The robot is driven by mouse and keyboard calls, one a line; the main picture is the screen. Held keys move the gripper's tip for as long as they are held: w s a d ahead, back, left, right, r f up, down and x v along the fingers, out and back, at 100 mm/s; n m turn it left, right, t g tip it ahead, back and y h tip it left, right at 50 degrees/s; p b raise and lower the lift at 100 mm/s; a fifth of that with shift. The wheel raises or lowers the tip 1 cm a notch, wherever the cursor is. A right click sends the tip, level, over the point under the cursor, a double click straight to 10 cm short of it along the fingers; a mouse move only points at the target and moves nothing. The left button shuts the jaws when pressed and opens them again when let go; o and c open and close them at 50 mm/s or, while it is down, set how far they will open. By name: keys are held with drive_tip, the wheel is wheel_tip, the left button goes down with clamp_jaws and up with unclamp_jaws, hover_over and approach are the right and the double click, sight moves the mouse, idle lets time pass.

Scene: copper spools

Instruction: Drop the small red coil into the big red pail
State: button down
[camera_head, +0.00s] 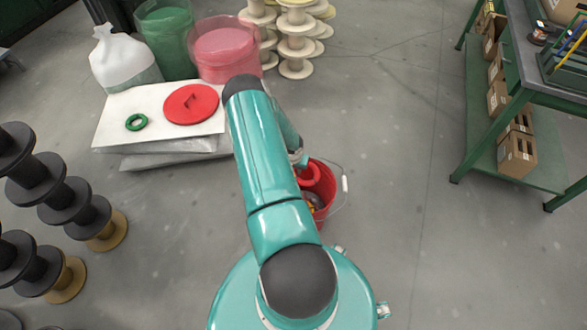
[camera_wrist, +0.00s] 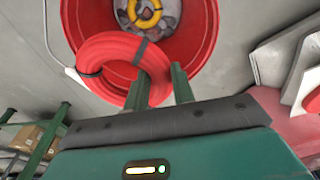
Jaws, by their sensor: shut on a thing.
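The small red coil (camera_wrist: 103,49) is a ring with dark bands in the wrist view. My gripper (camera_wrist: 160,88) is shut on its near side, between two dark green fingers. The big red pail (camera_wrist: 205,42) shows behind the coil, with a yellow ring and grey and reddish pieces inside. The coil overlaps the pail's opening in the picture, lying toward its left side. In the head view the coil (camera_head: 311,175) appears over the pail (camera_head: 327,205), partly hidden by my arm. The coil's exact height above the rim is hard to tell.
A pale platform (camera_head: 108,126) holds a red lid (camera_head: 190,103) and a green ring (camera_head: 136,122). Black spools (camera_head: 85,208) stand at left, pale spools (camera_head: 296,45) at the back. A green workbench (camera_head: 478,110) stands at right. The floor between pail and bench is clear.

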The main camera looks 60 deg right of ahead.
drive_tip(key=shift+w+f, duration=0.15)
drive_tip(key=shift+f, duration=2.7)
drive_tip(key=c, duration=1.1)
unclamp_jaws()
drive_tip(key=shift+a, duration=0.1)
drive_tip(key=r, duration=0.4)
drive_tip(key=a+r, duration=0.1)
drive_tip(key=r, duration=0.4)
drive_tip(key=a+r, duration=0.1)
drive_tip(key=r, duration=0.3)
drive_tip(key=shift+s+r, duration=0.3)
drive_tip(key=shift+r, duration=0.05)
